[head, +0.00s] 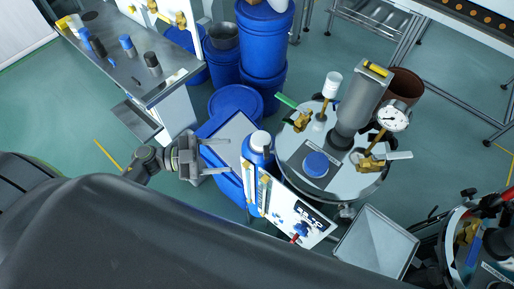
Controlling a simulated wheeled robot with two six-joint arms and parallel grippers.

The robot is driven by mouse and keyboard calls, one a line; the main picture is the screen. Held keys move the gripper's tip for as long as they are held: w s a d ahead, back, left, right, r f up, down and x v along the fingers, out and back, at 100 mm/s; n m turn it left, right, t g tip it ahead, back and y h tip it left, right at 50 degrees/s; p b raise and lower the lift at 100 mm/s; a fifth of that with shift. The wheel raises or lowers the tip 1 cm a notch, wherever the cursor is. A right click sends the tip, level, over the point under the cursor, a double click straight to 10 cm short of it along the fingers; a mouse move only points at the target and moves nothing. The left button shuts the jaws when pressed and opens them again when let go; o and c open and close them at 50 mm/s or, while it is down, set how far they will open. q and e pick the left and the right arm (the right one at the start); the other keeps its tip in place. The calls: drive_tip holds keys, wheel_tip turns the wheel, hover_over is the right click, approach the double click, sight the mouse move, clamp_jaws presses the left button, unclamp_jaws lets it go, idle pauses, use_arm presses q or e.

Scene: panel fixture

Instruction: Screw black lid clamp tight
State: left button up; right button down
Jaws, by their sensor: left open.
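A round steel vessel lid (292,143) stands right of centre, with a blue cap, brass valves and a gauge on it. A second lidded vessel (462,238) is cut off at the lower right. Small black knobs (469,192) show at its rim; I cannot tell for certain which one is the lid clamp, or how tight it is. My left gripper (207,157) is open and empty, left of the first vessel and apart from it. It points right, towards a blue-and-white bottle. My right gripper is not in view.
Blue drums (263,45) stand behind. A steel bench (110,62) with small items is upper left. Green floor is open at left.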

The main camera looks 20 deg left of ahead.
sight(257, 160)
use_arm(q)
drive_tip(key=p+x, duration=0.2)
drive_tip(key=x, duration=0.7)
drive_tip(key=shift+w+d, duration=0.1)
drive_tip(key=shift+d, duration=0.1)
drive_tip(key=c, duration=1)
drive_tip(key=shift+o, duration=0.2)
drive_tip(key=shift+f, duration=0.1)
drive_tip(key=m+b, duration=0.1)
drive_tip(key=m, duration=0.2)
drive_tip(key=shift+m, duration=0.4)
drive_tip(key=shift+m+b, duration=0.8)
drive_tip(key=shift+m, duration=1.1)
